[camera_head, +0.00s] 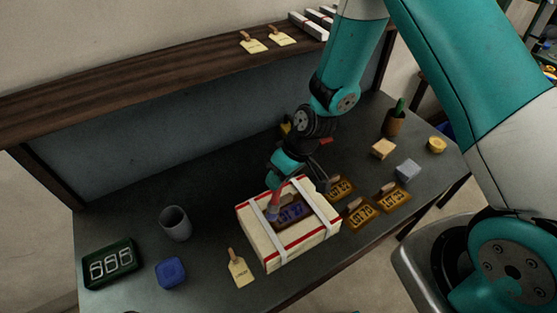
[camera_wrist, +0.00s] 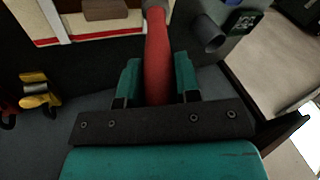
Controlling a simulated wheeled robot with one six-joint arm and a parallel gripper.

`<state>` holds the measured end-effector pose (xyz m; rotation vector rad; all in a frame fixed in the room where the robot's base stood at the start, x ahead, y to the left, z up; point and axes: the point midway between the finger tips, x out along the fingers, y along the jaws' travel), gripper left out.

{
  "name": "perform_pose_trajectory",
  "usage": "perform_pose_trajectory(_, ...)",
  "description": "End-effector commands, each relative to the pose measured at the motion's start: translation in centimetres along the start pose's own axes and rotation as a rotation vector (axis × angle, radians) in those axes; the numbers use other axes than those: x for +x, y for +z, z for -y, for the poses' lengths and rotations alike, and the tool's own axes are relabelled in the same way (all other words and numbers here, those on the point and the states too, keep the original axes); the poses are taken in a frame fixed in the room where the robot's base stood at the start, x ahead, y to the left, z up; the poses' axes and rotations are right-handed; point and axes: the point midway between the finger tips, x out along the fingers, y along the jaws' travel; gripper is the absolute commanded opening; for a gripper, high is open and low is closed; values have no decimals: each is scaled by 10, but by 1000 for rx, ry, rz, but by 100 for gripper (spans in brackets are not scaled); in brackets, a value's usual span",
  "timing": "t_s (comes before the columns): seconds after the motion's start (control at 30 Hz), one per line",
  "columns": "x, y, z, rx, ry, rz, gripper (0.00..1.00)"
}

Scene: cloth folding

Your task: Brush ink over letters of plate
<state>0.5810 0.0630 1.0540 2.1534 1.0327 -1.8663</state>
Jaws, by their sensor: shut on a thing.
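My gripper (camera_head: 282,178) is shut on the red handle of a brush (camera_wrist: 157,55), and the handle rises between its teal fingers (camera_wrist: 157,82) in the wrist view. In the head view the brush's lower end (camera_head: 272,212) is at the left side of a dark plate (camera_head: 293,213) with purple-blue marks on its letters. That plate lies on top of a cream box (camera_head: 304,246) with red edges and white straps. Whether the bristles touch the plate is unclear. Several orange-brown letter plates with handles, such as one plate (camera_head: 362,213), lie right of the box.
A grey cup (camera_head: 175,223), a blue container (camera_head: 170,272) and a dark green tray (camera_head: 111,264) stand left. A tag (camera_head: 239,268) lies beside the box. A wooden block (camera_head: 383,149), a grey cube (camera_head: 407,170) and a potted cactus (camera_head: 395,121) stand right. A shelf (camera_head: 170,80) runs behind.

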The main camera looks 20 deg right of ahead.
Motion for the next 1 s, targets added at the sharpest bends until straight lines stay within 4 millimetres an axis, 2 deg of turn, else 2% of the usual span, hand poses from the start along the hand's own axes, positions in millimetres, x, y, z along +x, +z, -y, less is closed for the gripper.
perform_pose_trajectory(0.1,-13,-4,6,-2,0,-1,7)
perform_pose_trajectory(0.5,-41,-12,18,-6,-1,1,7)
perform_pose_trajectory(1.0,-41,-12,18,-6,-1,1,7)
